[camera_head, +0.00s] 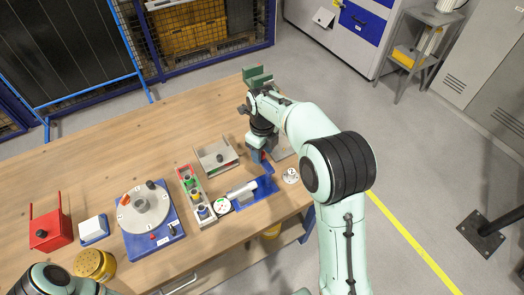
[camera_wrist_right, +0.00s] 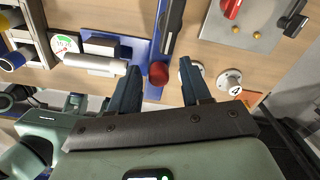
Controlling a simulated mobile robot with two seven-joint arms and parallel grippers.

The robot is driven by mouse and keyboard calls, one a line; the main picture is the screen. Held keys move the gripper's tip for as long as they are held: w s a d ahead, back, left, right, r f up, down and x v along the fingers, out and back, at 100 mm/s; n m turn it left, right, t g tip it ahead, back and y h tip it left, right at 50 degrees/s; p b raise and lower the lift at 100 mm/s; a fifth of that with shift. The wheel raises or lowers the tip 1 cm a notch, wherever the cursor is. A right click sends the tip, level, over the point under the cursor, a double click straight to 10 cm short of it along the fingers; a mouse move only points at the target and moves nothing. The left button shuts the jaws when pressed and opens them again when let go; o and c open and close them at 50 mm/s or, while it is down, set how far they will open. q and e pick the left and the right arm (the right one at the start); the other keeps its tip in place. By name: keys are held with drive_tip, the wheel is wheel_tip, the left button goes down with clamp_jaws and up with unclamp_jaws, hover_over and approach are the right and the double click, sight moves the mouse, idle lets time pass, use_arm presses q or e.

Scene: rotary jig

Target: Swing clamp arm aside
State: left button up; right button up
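A blue fixture (camera_head: 266,187) stands near the right end of the bench, with a silver cylinder (camera_head: 242,190) lying across it. In the right wrist view a dark bar on blue (camera_wrist_right: 172,22), which looks like the clamp arm, ends near a red knob (camera_wrist_right: 158,73). My right gripper (camera_head: 262,158) is over the fixture. In the right wrist view its fingers (camera_wrist_right: 161,68) are open, one on each side of the red knob; contact is not visible. My left arm (camera_head: 50,280) shows at the lower left, with its fingers out of view.
A round grey plate (camera_head: 130,217) on a blue base is at left. A bin row (camera_head: 208,213), a grey tray (camera_head: 213,165), a dial (camera_head: 222,206), a red box (camera_head: 48,231) and a yellow container (camera_head: 95,265) share the bench. A grey panel (camera_wrist_right: 240,38) is beside the fixture.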

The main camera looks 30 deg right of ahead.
drive_tip(key=shift+r, duration=0.1)
use_arm(q)
drive_tip(key=shift+w+r+p, duration=0.9)
drive_tip(key=shift+w+r, duration=0.35)
use_arm(e)
wheel_tip(320, 180, up, 13)
drive_tip(key=shift+r, duration=0.15)
